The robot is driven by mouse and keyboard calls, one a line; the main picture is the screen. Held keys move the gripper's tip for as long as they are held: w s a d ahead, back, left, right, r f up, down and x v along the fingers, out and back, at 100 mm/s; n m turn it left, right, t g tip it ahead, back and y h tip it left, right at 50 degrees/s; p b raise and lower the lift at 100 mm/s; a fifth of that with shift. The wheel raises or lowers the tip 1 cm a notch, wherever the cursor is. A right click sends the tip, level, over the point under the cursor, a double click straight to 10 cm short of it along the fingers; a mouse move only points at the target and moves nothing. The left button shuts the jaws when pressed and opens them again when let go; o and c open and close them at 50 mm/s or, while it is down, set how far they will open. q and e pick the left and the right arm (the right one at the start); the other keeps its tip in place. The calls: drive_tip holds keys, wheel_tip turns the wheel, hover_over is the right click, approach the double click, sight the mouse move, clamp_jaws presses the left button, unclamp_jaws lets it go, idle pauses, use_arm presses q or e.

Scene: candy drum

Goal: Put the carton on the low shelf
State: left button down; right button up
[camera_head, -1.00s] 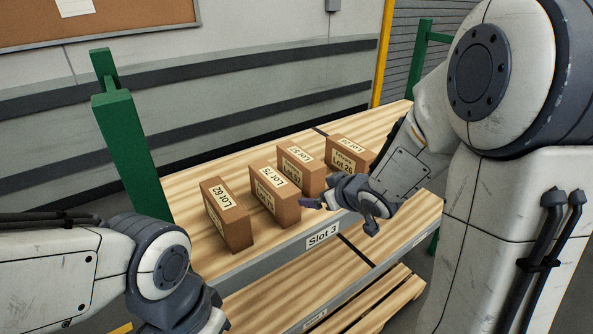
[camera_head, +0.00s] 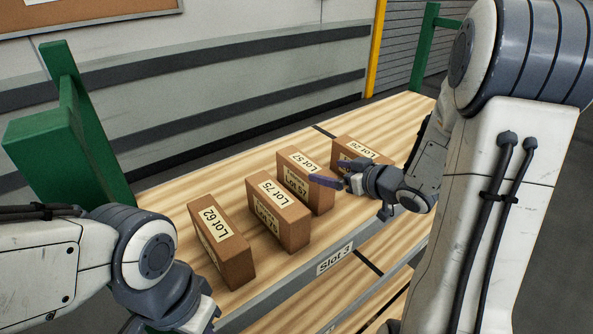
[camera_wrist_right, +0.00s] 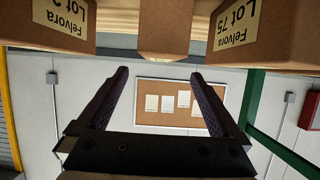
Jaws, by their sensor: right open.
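Brown cartons stand in a row on the upper wooden shelf: Lot 62 (camera_head: 220,243), Lot 75 (camera_head: 279,212), Lot 57 (camera_head: 306,180) and Lot 26 (camera_head: 362,152). My right gripper (camera_head: 329,172) is open and empty, with its fingers at the near end of Lot 57, apart from it as far as I can tell. In the upside-down right wrist view, a carton end (camera_wrist_right: 165,28) shows between and beyond the open fingers (camera_wrist_right: 160,74), with a carton on either side. The lower shelf (camera_head: 318,300) shows below, partly hidden. My left gripper's fingers are out of view.
The upper shelf's front edge carries a "Slot 3" label (camera_head: 335,259). A green upright (camera_head: 85,150) stands at the left and a yellow post (camera_head: 376,50) at the back. The upper shelf is clear behind the cartons.

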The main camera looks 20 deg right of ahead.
sight(307, 165)
drive_tip(key=x, duration=0.5)
drive_tip(key=shift+w+a, duration=0.15)
drive_tip(key=shift+w, duration=0.25)
drive_tip(key=p+x, duration=0.1)
drive_tip(key=x, duration=0.3)
drive_tip(key=shift+a, duration=0.15)
drive_tip(key=shift+w+a+f, duration=0.1)
drive_tip(key=shift+w+f, duration=0.1)
drive_tip(key=shift+w, duration=0.35)
clamp_jaws()
